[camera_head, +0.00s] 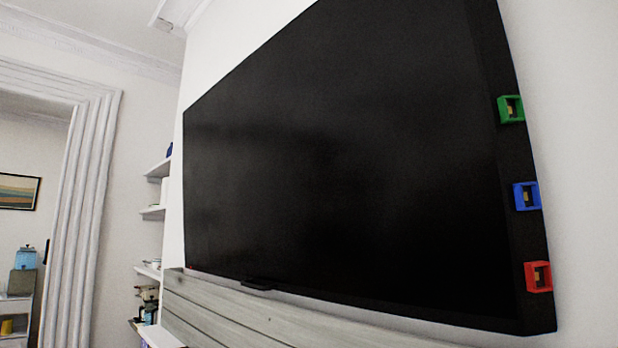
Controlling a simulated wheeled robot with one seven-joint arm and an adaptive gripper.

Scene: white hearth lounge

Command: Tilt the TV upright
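A large black TV (345,160) fills the middle and right of the head view, in front of the white wall. Its screen is dark. Its right side edge carries three coloured square pieces: a green one (511,109) at the top, a blue one (527,196) in the middle and a red one (538,276) near the bottom. The TV looks slanted in this view, but the camera angle is also slanted, so I cannot tell its exact tilt. My gripper is not in view.
A grey wooden panel (235,310) runs below the TV. White wall shelves (152,212) with small items stand to its left. Further left are a white door frame (85,200), a framed picture (19,192) and a blue container (26,258).

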